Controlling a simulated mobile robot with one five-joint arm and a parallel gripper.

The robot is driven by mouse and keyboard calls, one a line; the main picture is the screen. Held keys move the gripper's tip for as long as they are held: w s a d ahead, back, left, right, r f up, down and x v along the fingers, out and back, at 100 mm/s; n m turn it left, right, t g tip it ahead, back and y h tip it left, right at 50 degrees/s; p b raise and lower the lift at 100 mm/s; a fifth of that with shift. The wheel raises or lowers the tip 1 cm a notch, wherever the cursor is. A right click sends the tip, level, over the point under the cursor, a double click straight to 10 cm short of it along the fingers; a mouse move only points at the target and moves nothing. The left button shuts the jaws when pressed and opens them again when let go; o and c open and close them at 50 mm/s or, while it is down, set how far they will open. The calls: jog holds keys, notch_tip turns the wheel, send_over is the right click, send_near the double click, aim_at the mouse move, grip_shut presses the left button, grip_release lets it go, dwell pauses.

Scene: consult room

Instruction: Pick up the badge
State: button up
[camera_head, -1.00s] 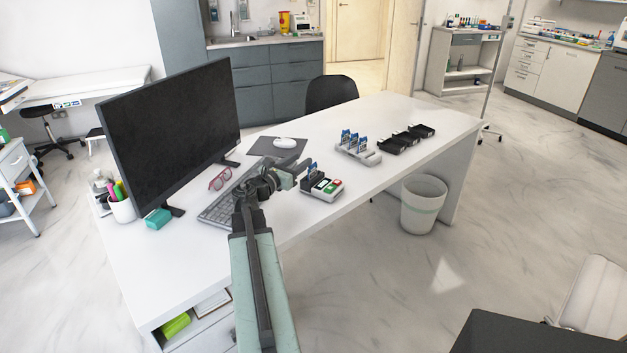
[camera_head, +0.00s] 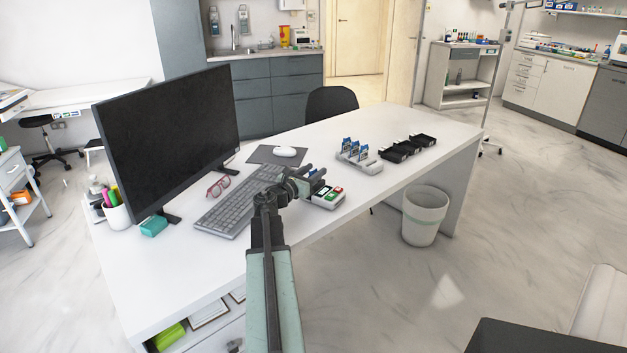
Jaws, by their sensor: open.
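A small white device (camera_head: 328,199) with a red and a green patch sits on the desk, near its front edge. A dark and blue upright piece, perhaps a badge, stands at its back left, now largely hidden behind my gripper (camera_head: 314,179). Several blue badge-like cards (camera_head: 348,146) stand upright in a pale rack (camera_head: 372,166) further back on the desk. My gripper is open, just left of and in front of the white device. I cannot tell whether it touches the device or the upright piece.
The white desk (camera_head: 290,238) also holds a monitor (camera_head: 170,135), a keyboard (camera_head: 236,206), pink glasses (camera_head: 217,186), a mouse (camera_head: 285,151) and black trays (camera_head: 408,148). A bin (camera_head: 424,215) stands at the desk's right side. Desk space right of the device is clear.

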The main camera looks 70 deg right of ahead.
grip_shut()
notch_tip(320, 180, up, 10)
jog(key=p, duration=1)
jog(key=shift+r, duration=0.15)
